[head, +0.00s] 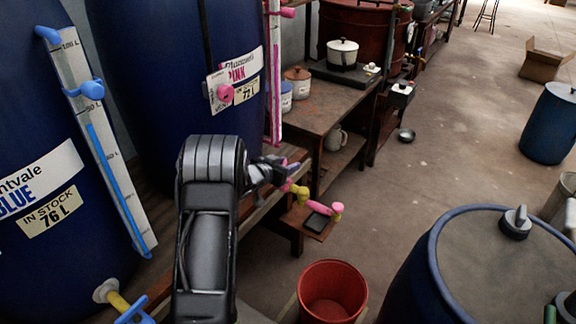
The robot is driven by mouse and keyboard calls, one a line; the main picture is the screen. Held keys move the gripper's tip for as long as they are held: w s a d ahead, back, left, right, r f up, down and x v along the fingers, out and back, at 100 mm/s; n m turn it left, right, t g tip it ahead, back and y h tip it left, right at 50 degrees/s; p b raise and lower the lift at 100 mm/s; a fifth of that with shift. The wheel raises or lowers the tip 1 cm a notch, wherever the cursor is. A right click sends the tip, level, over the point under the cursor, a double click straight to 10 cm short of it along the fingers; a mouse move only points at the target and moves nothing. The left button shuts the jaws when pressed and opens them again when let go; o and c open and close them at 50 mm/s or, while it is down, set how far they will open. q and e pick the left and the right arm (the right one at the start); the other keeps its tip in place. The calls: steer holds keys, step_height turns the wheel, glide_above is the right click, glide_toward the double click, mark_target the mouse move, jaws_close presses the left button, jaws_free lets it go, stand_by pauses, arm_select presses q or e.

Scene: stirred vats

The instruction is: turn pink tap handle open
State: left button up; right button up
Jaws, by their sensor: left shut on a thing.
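The pink tap (287,185) sticks out low at the front of the pink-labelled blue vat (150,100), near the middle of the head view. My left gripper (279,168) is at the tap and shut on the pink tap handle (293,168). The fingers hide much of the handle, so its exact angle cannot be told. My right gripper is not in view.
A blue drum (490,265) is at the lower right. Another blue vat (40,170) with a yellow-and-blue tap (128,308) is at the left. A wooden bench (318,105) holds pots behind.

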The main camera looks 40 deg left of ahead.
arm_select(q)
steer(key=shift+a+f, duration=0.1)
steer(key=shift+f, duration=0.5)
steer(key=shift+r, duration=0.25)
steer(key=c, duration=0.3)
steer(key=shift+r, duration=0.1)
jaws_close()
